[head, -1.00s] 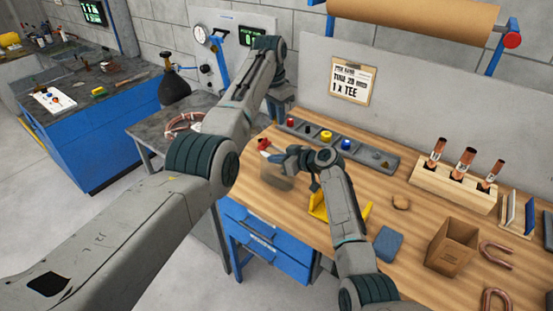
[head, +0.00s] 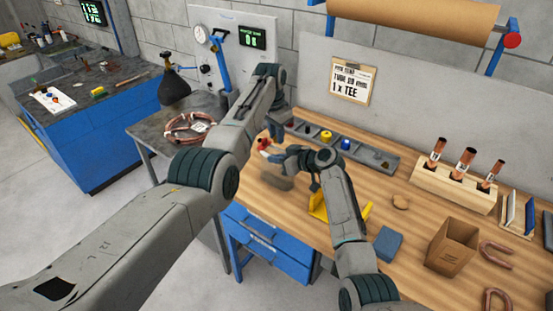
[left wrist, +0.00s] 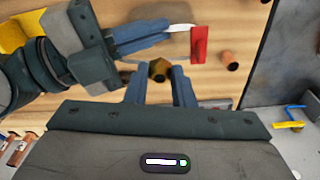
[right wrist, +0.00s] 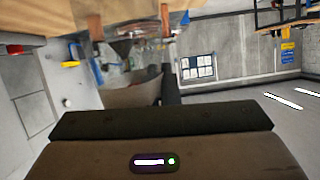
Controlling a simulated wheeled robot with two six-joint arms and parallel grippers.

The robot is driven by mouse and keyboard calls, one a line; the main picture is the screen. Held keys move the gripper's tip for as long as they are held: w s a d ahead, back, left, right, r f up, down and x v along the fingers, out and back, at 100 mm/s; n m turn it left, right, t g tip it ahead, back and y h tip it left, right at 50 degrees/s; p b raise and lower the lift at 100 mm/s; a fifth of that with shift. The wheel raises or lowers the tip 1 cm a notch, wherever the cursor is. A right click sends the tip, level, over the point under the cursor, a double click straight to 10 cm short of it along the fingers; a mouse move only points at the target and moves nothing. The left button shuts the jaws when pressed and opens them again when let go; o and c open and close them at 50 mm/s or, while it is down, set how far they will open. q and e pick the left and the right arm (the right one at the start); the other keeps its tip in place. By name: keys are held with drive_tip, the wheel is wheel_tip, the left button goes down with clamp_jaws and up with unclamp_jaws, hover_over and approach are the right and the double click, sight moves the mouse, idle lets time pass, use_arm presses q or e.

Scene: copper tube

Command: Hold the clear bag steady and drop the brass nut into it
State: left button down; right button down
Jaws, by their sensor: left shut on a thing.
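The brass nut (left wrist: 158,70) shows in the left wrist view between the tips of my left gripper (left wrist: 159,84), which is shut on it. In the head view my left gripper (head: 280,128) is above and slightly behind my right gripper (head: 272,154), over the bench's left part. In the left wrist view the right gripper's blue fingers (left wrist: 143,38) point right, near a white tip and a flat red piece (left wrist: 199,46). A faint grey patch (head: 277,180) below the right gripper may be the clear bag or a shadow. Whether the right jaws hold it is unclear.
A grey parts tray (head: 382,160) runs along the back of the bench. A yellow stand (head: 318,210), a blue block (head: 388,243), a cardboard box (head: 455,243) and a wooden tube rack (head: 453,188) stand to the right. Bare wood lies between them.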

use_arm(q)
drive_tip(key=shift+f, duration=0.75)
drive_tip(key=c, duration=1.2)
unclamp_jaws()
drive_tip(key=shift+o, duration=0.2)
wheel_tip(320, 180, up, 12)
drive_tip(key=s+a, duration=0.1)
use_arm(e)
drive_tip(key=c, duration=1.6)
unclamp_jaws()
